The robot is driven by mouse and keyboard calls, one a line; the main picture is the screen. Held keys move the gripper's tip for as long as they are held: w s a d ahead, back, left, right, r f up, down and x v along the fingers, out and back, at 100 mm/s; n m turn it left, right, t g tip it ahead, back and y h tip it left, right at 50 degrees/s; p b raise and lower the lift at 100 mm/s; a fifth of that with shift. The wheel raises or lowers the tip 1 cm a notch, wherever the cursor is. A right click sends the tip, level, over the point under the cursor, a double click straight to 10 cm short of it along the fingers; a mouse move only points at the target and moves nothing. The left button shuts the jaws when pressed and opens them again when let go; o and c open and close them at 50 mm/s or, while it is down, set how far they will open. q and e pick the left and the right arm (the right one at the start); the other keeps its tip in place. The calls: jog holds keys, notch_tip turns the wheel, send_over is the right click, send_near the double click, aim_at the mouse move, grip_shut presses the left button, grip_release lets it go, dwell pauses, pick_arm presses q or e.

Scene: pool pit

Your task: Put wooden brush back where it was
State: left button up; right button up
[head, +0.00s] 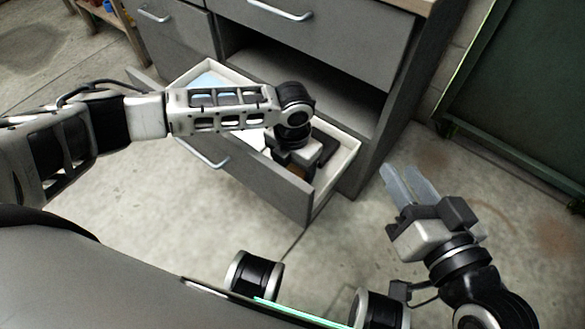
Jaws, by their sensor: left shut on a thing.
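The lower drawer (262,186) of the grey cabinet is pulled open. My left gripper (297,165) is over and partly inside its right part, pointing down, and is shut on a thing. A small orange-brown patch of what looks like the wooden brush (297,173) shows at its fingers; the rest is hidden by the gripper and the drawer front. I cannot tell whether the brush touches the drawer bottom. My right gripper (398,170) is open and empty above the floor, right of the drawer.
A dark object (326,150) shows beside my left gripper in the drawer. Light blue and white items (207,84) lie in its left part. An open shelf space (300,78) is above the drawer. A green container (525,90) stands at right. The concrete floor in front is clear.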

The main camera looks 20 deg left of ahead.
aim_at(292, 165)
pick_arm(q)
jog(key=shift+f, duration=0.2)
pick_arm(e)
jog(key=shift+r, duration=0.1)
pick_arm(q)
jog(key=o, duration=0.5)
jog(key=shift+f, duration=0.2)
jog(key=o, duration=0.4)
jog(key=shift+o, duration=0.2)
jog(key=shift+r, duration=0.1)
notch_tip(292, 165, up, 3)
jog(key=shift+r+p, duration=0.1)
jog(key=shift+p, duration=0.75)
notch_tip(292, 165, up, 9)
jog(key=p, duration=0.3)
jog(key=shift+p, duration=0.35)
pick_arm(e)
jog(key=shift+s+d+f+n+g+h, duration=0.15)
jog(key=shift+d+f+n+g+h, duration=0.55)
jog(key=shift+f+h, duration=0.3)
